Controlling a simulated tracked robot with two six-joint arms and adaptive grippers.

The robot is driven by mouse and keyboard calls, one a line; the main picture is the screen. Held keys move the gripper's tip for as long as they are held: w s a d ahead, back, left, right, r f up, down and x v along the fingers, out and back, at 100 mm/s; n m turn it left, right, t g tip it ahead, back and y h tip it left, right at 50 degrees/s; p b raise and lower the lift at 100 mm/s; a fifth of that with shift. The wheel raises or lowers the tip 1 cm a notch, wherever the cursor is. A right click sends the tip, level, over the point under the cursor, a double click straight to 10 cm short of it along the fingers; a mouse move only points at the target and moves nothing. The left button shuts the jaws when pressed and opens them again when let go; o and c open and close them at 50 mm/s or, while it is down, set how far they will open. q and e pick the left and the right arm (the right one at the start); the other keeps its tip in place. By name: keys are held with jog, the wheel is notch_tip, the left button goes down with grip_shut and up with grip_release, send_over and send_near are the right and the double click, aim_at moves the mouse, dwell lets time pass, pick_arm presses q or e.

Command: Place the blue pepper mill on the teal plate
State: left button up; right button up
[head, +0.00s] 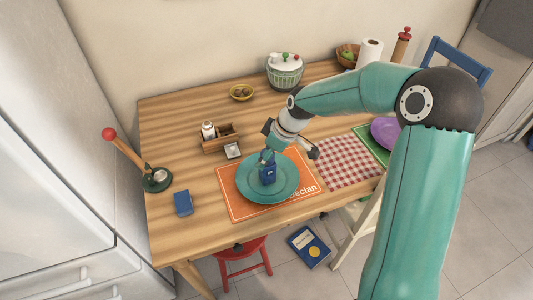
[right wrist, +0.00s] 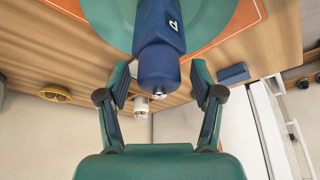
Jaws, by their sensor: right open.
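The blue pepper mill (head: 268,174) stands on the teal plate (head: 288,192), close to its middle, and looks upright. In the right wrist view the mill (right wrist: 158,50) shows a pale letter on its side, with part of the plate (right wrist: 108,14) behind it. My right gripper (head: 266,156) is at the mill's top in the head view. In the right wrist view its open fingers (right wrist: 159,78) are on either side of the mill's near end, with gaps visible. My left gripper is not in view.
The plate lies on an orange placemat (head: 236,208) marked "Declan". A wooden caddy (head: 221,143), a blue box (head: 183,203) and a red-knobbed lever stand (head: 157,180) are to the left. A checkered cloth (head: 345,163) and purple plate (head: 386,131) are right.

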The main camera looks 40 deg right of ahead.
jog(key=v, duration=1.2)
jog(key=shift+b, duration=0.4)
jog(key=shift+d, duration=0.1)
